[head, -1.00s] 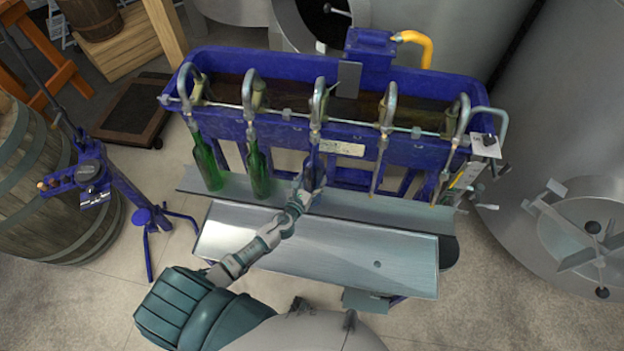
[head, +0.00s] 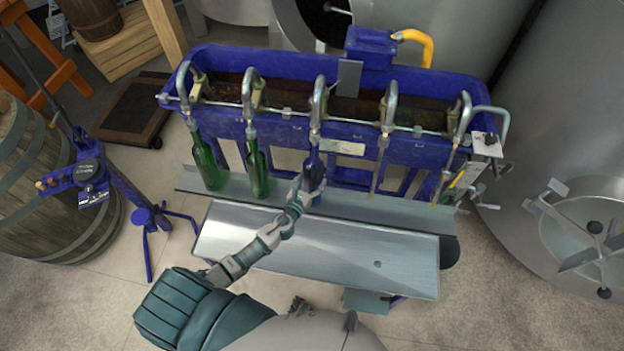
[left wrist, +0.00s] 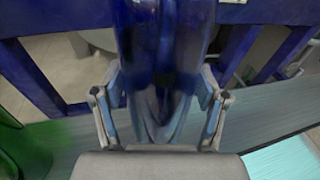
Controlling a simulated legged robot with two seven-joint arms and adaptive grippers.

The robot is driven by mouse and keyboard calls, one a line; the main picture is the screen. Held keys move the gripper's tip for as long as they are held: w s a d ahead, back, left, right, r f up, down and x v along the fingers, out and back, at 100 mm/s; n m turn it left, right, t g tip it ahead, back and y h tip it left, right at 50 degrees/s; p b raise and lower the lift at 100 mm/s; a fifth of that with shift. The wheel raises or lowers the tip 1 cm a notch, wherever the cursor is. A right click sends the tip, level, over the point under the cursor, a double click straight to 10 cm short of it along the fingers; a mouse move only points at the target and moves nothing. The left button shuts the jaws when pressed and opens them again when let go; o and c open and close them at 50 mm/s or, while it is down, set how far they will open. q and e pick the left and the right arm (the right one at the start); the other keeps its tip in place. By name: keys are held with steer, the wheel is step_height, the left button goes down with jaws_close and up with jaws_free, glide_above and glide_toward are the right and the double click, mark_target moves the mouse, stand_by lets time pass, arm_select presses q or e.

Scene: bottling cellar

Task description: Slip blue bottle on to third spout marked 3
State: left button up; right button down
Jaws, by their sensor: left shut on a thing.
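The blue bottle (head: 313,165) stands about upright under the third spout (head: 318,105), the middle one of the row. Its neck is at the spout's lower end in the head view; I cannot tell how far the tube goes in. My left gripper (head: 308,190) is shut on the blue bottle's body. The left wrist view shows the bottle (left wrist: 162,60) between both fingers (left wrist: 160,105). The spout's number is too small to read. My right gripper does not show.
Green bottles (head: 206,165) (head: 258,172) hang at the first and second spouts on the left. The fourth (head: 386,110) and fifth (head: 460,120) spouts are empty. A metal shelf (head: 385,208) runs below, with a sloped tray (head: 340,250) in front. A blue corker (head: 130,195) stands left.

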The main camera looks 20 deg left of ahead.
arm_select(q)
steer(key=shift+f+b, duration=0.3)
steer(key=shift+b, duration=0.1)
steer(key=o, duration=1.5)
steer(key=shift+o, duration=0.6)
steer(key=shift+f, duration=0.1)
